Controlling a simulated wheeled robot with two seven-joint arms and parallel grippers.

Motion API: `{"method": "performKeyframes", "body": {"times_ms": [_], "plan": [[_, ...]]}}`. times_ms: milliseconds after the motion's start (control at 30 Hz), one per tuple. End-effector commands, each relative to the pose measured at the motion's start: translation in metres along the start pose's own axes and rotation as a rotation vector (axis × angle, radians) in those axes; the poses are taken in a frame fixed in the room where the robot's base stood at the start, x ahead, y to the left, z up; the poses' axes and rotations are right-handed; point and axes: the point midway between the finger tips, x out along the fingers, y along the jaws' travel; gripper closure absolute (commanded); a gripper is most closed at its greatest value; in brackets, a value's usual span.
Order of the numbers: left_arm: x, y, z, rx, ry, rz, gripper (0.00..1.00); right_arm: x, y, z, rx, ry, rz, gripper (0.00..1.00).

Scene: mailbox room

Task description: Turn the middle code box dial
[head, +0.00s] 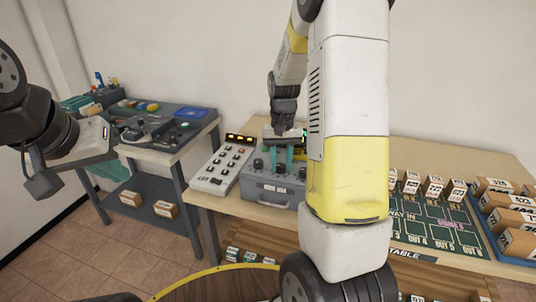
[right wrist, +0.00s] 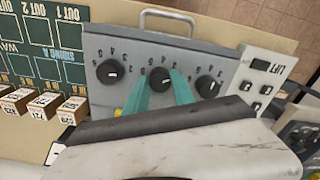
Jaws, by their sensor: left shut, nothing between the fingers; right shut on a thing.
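The grey code box (head: 272,190) stands on the wooden table, with a row of black dials on its top. In the right wrist view the middle dial (right wrist: 159,77) sits between the teal fingertips of my right gripper (right wrist: 160,84), which is shut on it. The left-hand dial (right wrist: 110,71) and right-hand dial (right wrist: 207,87) in that view are outside the fingers. In the head view the right gripper (head: 281,160) points down onto the box. My left gripper (head: 42,186) is shut and empty at the far left, well away from the box.
A white lift panel (head: 222,165) with buttons stands left of the code box. A green board (head: 435,222) and small numbered crates (head: 432,187) are at the right. A dark workbench (head: 160,130) stands at the left. My right arm covers part of the table.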

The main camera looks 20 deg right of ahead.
Motion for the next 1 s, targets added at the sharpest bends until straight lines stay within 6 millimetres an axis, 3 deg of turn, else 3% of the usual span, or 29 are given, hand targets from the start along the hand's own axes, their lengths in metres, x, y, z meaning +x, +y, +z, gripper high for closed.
{"method": "performKeyframes", "body": {"times_ms": [500,1000], "plan": [[0.0,0.0,0.0,0.0,0.0,0.0,1.0,-0.0009,-0.0003,-0.001,0.348,0.003,-0.001,1.0],[0.0,0.0,0.0,0.0,0.0,0.0,1.0,-0.0009,0.0001,-0.0011,0.42,0.004,-0.001,1.0]]}}
